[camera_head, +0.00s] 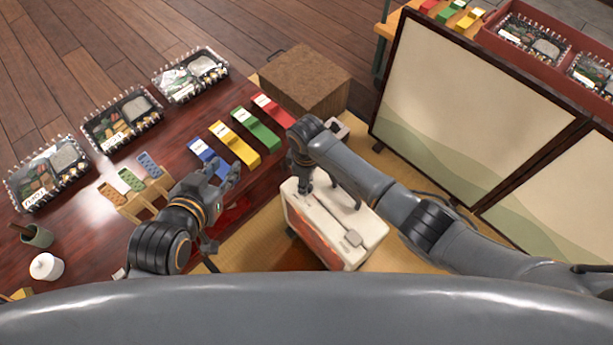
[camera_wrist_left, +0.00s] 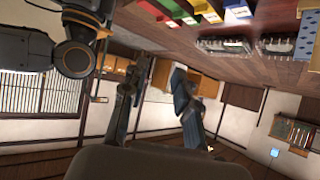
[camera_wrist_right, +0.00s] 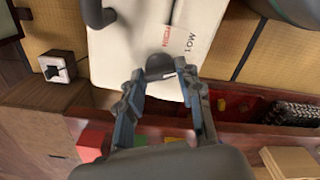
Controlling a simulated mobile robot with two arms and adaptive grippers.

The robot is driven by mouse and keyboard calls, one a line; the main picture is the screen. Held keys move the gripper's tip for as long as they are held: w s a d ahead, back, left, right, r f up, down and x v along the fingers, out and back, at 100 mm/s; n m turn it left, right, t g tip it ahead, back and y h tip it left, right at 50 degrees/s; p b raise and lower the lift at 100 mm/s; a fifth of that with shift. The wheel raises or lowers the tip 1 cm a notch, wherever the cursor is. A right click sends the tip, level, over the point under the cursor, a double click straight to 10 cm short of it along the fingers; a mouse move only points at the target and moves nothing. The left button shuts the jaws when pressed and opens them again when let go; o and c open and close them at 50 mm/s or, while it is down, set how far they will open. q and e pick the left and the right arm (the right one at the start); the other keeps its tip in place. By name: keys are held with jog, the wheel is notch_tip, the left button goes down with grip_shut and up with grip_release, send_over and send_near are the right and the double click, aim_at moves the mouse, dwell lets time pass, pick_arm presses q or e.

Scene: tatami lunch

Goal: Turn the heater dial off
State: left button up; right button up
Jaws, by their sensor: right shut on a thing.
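The cream heater (camera_head: 358,222) stands on the floor matting beside the dark red table, its front glowing orange-red. My right gripper (camera_head: 305,187) reaches down onto its top. In the right wrist view the heater top (camera_wrist_right: 125,45) carries the printed words HIGH and LOW, and the dark round dial (camera_wrist_right: 160,67) sits between my right fingertips, which are shut on it. The exact dial setting cannot be read, as the fingers cover part of it. My left gripper (camera_head: 228,176) is open and empty above the table's edge; its fingers also show apart in the left wrist view (camera_wrist_left: 155,88).
The table (camera_head: 185,125) holds several packed bento boxes (camera_head: 122,118), coloured strips (camera_head: 235,143) and a small wooden rack (camera_head: 125,200). A brown box (camera_head: 305,78) stands behind the heater. A folding screen (camera_head: 470,95) is to the right.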

jog(key=shift+r+m+p, duration=0.15)
jog(key=shift+m+p, duration=0.55)
jog(key=shift+p, duration=0.05)
jog(key=shift+m+p, duration=1.6)
jog(key=shift+m, duration=0.2)
pick_arm(q)
jog(key=s+a+f+g+y, duration=0.1)
jog(key=s+a+f+g, duration=0.1)
jog(key=s, duration=0.4)
jog(key=s+a+f+g+y, duration=0.1)
jog(key=s+a+f+g, duration=0.1)
jog(key=s+f+g, duration=0.3)
jog(key=shift+s+f+g+p, duration=0.3)
jog(key=shift+s+g, duration=0.1)
jog(key=shift+g, duration=0.2)
pick_arm(e)
jog(key=shift+m, duration=0.6)
pick_arm(q)
jog(key=shift+a, duration=0.1)
pick_arm(e)
jog(key=o, duration=1.1)
jog(key=shift+o, duration=0.2)
